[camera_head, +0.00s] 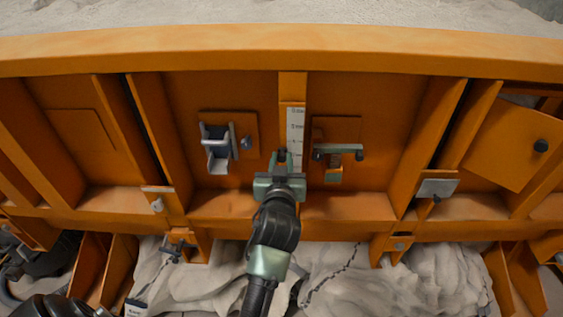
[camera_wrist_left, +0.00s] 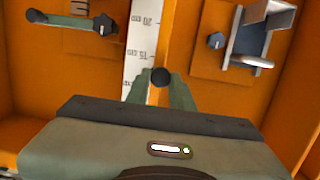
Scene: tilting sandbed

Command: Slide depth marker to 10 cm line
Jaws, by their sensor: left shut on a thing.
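A white scale strip (camera_head: 295,125) with dark marks and numbers runs upright on the orange sandbed wall. It also shows in the left wrist view (camera_wrist_left: 142,45), where the numbers are too small to read surely. My left gripper (camera_head: 284,163) is at the lower end of the strip, shut on the depth marker, whose dark round knob (camera_wrist_left: 160,77) shows between the fingertips (camera_wrist_left: 162,92) beside the strip's edge. The rest of the marker is hidden by the fingers. Which line it stands at cannot be told. My right gripper is not in view.
A grey latch-like bracket (camera_head: 217,148) with a small blue-grey knob (camera_head: 246,142) is left of the strip. A crank handle (camera_head: 340,149) sticks out close on the right. Orange ribs and a lower ledge (camera_head: 345,205) frame the panel.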

